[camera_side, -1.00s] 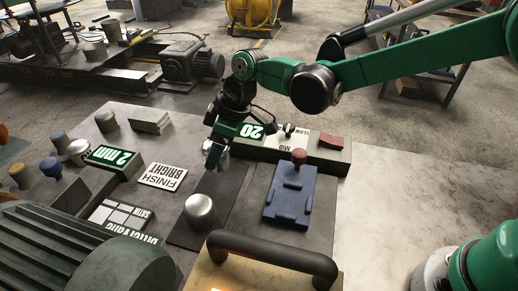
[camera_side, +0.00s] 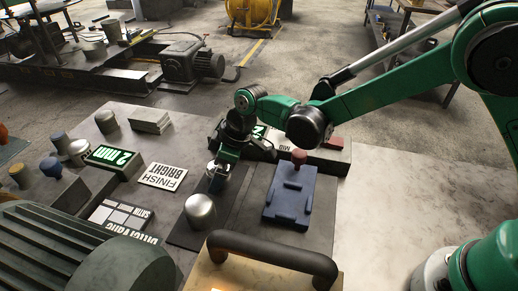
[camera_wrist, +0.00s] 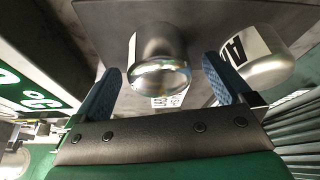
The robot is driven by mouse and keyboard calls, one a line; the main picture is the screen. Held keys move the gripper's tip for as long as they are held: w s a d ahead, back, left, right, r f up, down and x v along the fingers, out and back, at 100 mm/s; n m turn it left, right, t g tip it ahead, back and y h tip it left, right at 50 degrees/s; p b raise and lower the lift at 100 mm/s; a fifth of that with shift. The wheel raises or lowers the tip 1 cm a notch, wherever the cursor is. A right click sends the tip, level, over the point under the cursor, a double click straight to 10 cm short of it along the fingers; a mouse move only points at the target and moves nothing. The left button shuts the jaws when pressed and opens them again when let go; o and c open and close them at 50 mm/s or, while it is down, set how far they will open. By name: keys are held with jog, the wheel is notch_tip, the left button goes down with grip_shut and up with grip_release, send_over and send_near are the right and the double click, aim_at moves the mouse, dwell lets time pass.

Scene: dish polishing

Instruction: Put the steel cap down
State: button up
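A shiny steel cap (camera_wrist: 158,65) is between the two blue fingers of my gripper (camera_wrist: 163,66) in the wrist view, over the dark mat (camera_wrist: 92,14). A narrow gap shows on each side of it, so the fingers are open around it. In the side view my gripper (camera_side: 217,178) is low over the far part of the dark mat (camera_side: 185,236) and mostly hides this cap. I cannot tell its exact contact with the mat. A second, domed steel cap (camera_side: 200,211) stands nearer on the mat; it also shows at the right in the wrist view (camera_wrist: 262,66).
A blue fixture with a red knob (camera_side: 290,195) lies right of the mat. A "FINISH BRIGHT" plate (camera_side: 162,176) lies to the left. A lit display block stands behind my gripper. A dark handle (camera_side: 275,252) is in front. The pale table at right is clear.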

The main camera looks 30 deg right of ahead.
jog(key=v, duration=1.1)
jog(key=s+d+m+t+h, duration=0.1)
jog(key=s+d+m+t, duration=0.1)
jog(key=s+d+m, duration=0.3)
jog(key=s+d+r+m+t+h, duration=0.1)
jog(key=s+d+m, duration=0.5)
jog(key=d, duration=0.6)
jog(key=shift+d+r+t+h, duration=0.15)
jog(key=shift+r+t+h, duration=0.15)
jog(key=shift+t+h, duration=0.55)
